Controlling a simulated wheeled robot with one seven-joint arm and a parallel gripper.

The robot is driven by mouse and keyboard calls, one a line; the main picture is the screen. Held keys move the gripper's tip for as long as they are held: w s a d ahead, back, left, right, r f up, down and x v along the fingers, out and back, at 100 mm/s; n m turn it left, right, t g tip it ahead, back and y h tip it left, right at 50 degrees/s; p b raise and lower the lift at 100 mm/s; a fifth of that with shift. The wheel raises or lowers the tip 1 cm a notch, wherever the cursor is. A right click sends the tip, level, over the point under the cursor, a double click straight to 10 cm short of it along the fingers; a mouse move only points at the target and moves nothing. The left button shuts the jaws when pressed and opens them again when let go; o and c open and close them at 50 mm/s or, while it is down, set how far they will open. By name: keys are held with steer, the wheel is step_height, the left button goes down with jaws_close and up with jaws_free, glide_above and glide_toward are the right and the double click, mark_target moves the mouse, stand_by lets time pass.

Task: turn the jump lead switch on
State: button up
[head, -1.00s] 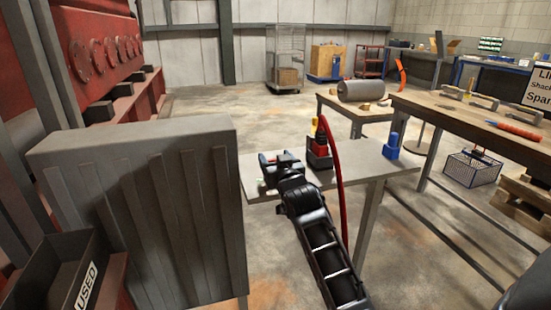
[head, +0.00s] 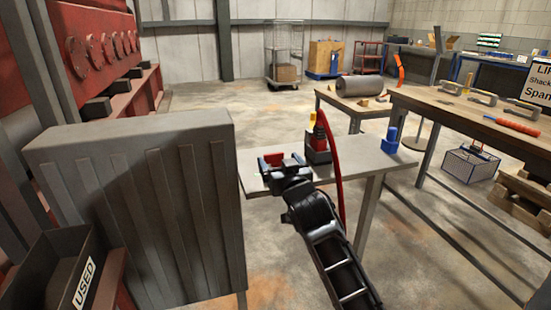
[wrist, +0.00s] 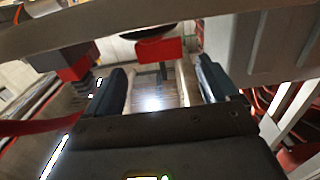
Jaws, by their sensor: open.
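My gripper (head: 281,165) is over the near left part of a small grey table (head: 350,160). Its two fingers stand apart with nothing between them in the wrist view (wrist: 163,88). A red piece (wrist: 160,50) below a dark rounded part shows just beyond the fingertips, seemingly not touched. A bit of red also shows at the gripper in the head view (head: 275,157). I take it for the jump lead switch but cannot tell its setting. A red and dark block (head: 318,147) with a yellow top stands right of the gripper.
A red cable (head: 335,165) arches down close to my arm's right. A blue object (head: 390,140) stands at the table's right end. A big grey ribbed box (head: 140,215) is close on the left. A wooden workbench (head: 470,115) is at the right.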

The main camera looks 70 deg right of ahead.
steer(key=shift+v, duration=1.25)
steer(key=s+a+f+n+t+y+p, duration=0.1)
steer(key=s+a+f+n+y, duration=0.1)
steer(key=a, duration=0.5)
steer(key=s+a+f+n+t+y, duration=0.1)
steer(key=s+a+f+n+y, duration=0.15)
steer(key=a, duration=0.55)
steer(key=s+a+f+n+t+y+p, duration=0.1)
steer(key=s+a+f+y, duration=0.1)
steer(key=a, duration=0.5)
steer(key=s+a+r+n+y+p, duration=0.1)
steer(key=s+a+r+n+y, duration=0.1)
steer(key=s+a, duration=0.5)
steer(key=s+a+r+n+y+p, duration=0.1)
steer(key=s+a+r+n+y, duration=0.1)
steer(key=s+a+y, duration=0.3)
steer(key=s+a+r, duration=0.1)
steer(key=s+a, duration=0.2)
steer(key=s, duration=0.1)
steer(key=shift+s+r, duration=0.25)
steer(key=shift+s, duration=0.15)
steer(key=shift+a+n, duration=0.15)
steer(key=shift+n, duration=0.1)
